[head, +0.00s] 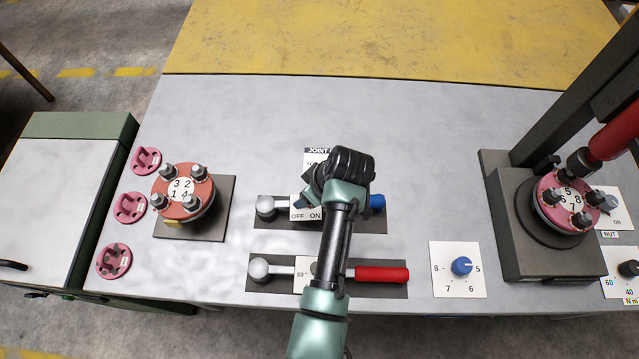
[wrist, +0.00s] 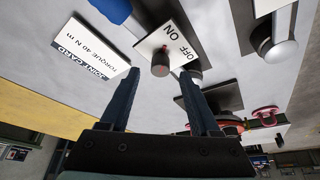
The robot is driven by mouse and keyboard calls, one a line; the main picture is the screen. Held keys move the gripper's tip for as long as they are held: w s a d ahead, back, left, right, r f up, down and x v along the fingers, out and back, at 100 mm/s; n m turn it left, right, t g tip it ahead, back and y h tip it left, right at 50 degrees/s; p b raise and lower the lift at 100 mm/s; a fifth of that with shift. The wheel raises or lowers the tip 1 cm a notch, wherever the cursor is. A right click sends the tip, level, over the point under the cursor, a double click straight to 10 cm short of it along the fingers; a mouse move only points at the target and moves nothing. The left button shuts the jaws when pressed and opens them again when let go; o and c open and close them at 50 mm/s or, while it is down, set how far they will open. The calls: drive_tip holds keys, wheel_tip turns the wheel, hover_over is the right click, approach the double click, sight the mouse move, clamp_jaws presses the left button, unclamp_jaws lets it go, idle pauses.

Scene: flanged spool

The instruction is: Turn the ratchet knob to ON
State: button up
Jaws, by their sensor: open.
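The ratchet (head: 376,201) lies on a dark mat with a silver head at left and a blue handle end at right. Its white OFF/ON plate (head: 299,214) is partly covered by my gripper (head: 309,199) in the head view. The wrist view shows the plate (wrist: 172,42) with a dark round knob (wrist: 160,64) at its near edge. A small red mark shows by the knob, but I cannot tell its exact setting. My gripper (wrist: 160,76) is open, with the knob appearing between its fingertips. I cannot tell whether they touch it.
A red-handled tool (head: 380,274) lies below the ratchet. A joint card (wrist: 90,48) lies beside the plate. A blue dial (head: 461,266) is at right. A bolted flange (head: 182,190) is at left, and a spool on a dark stand (head: 510,240) at right.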

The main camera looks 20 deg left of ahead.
drive_tip(key=b+v, duration=0.1)
drive_tip(key=v, duration=0.9)
drive_tip(key=shift+r, duration=0.3)
drive_tip(key=shift+d, duration=0.1)
drive_tip(key=w+d+r+m+t, duration=0.25)
drive_tip(key=w+r+t, duration=0.55)
drive_tip(key=r, duration=0.5)
drive_tip(key=w+d+r+m+t+h, duration=0.1)
drive_tip(key=w+r+m+t, duration=0.15)
drive_tip(key=r, duration=0.65)
drive_tip(key=w+d+r+m+t, duration=0.15)
drive_tip(key=r+t, duration=0.25)
drive_tip(key=r, duration=0.6)
drive_tip(key=s+d+r+m+t+h, duration=0.1)
drive_tip(key=s+r+m+t, duration=0.1)
drive_tip(key=s+r, duration=0.3)
drive_tip(key=s+d+r+m+t+h, duration=0.1)
drive_tip(key=s+r+t, duration=0.4)
drive_tip(key=r, duration=0.7)
drive_tip(key=s+d+r+m+t+h, duration=0.1)
drive_tip(key=s+r+m+t, duration=0.3)
drive_tip(key=r, duration=0.5)
drive_tip(key=shift+s+d, duration=0.75)
drive_tip(key=shift+s, duration=0.3)
drive_tip(key=shift+r, duration=0.1)
